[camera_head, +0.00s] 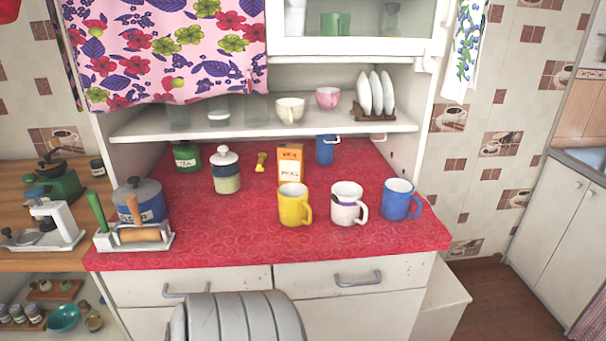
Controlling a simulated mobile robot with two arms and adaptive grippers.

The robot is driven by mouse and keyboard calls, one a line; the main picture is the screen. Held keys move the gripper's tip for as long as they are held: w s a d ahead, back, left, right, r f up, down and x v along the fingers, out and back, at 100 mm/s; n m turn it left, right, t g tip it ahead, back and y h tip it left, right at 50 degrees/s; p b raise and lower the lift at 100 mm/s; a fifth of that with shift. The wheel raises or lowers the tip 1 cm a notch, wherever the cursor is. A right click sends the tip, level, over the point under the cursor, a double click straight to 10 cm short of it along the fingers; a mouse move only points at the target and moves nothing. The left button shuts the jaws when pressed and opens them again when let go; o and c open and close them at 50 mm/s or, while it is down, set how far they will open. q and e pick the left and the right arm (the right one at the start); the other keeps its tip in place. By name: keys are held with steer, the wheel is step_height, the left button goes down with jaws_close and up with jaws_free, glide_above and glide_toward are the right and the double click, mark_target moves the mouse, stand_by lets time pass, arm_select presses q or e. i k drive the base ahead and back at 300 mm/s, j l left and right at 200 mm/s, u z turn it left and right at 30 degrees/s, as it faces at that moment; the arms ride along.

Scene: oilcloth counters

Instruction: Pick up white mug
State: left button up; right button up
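The white mug (345,204) stands upright near the front of the red oilcloth counter (240,250). It has a dark and purple mark on its side, and its handle points right. It stands between a yellow mug (293,205) on its left and a blue mug (397,200) on its right, with small gaps between them. Neither of my grippers shows in the head view.
Behind the mugs stand an orange box (289,163), another blue mug (325,150), a striped jar (226,172) and a green tin (187,157). A utensil holder (134,238) and a blue pot (140,200) fill the left end. A shelf (360,124) overhangs the back.

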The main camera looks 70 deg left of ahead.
mark_target(351, 208)
steer(key=u, duration=1.95)
